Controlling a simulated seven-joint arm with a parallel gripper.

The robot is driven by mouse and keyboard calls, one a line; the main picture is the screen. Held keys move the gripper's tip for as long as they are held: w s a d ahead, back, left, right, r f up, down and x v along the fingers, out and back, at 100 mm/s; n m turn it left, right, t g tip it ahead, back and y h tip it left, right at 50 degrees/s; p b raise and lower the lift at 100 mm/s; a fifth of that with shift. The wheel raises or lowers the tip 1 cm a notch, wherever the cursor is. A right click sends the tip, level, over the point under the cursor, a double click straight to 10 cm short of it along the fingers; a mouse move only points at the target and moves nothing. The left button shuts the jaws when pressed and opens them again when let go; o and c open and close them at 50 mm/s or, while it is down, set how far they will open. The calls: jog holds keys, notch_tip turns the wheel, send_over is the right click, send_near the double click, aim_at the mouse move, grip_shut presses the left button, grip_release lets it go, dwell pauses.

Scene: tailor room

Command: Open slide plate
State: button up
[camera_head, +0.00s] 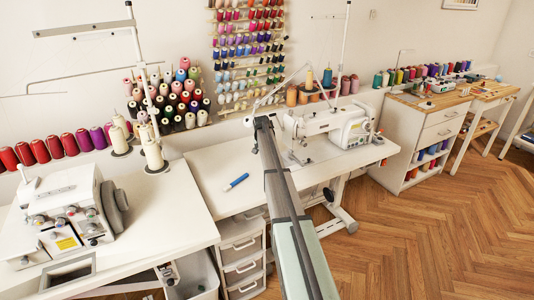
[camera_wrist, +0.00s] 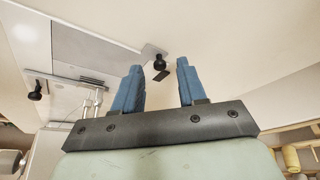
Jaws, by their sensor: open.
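The white sewing machine (camera_head: 330,124) stands on the white table behind my arm in the head view. Its bed and slide plate are too small and partly hidden there. In the wrist view my gripper (camera_wrist: 159,67) has its two blue fingers apart, with nothing held between them. Beyond the left finger is a flat grey metal plate (camera_wrist: 90,42) on a pale surface, which may be the slide plate; I cannot tell for certain. A thin silver presser or needle part (camera_wrist: 97,101) shows near it. No contact is visible.
A serger (camera_head: 65,215) stands at the left. Thread cones (camera_head: 306,95) stand behind the machine. The tabletop around the marker is clear.

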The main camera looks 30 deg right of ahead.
jog(key=shift+w+d+f, duration=0.1)
jog(key=shift+f, duration=0.2)
grip_shut()
dwell(0.5)
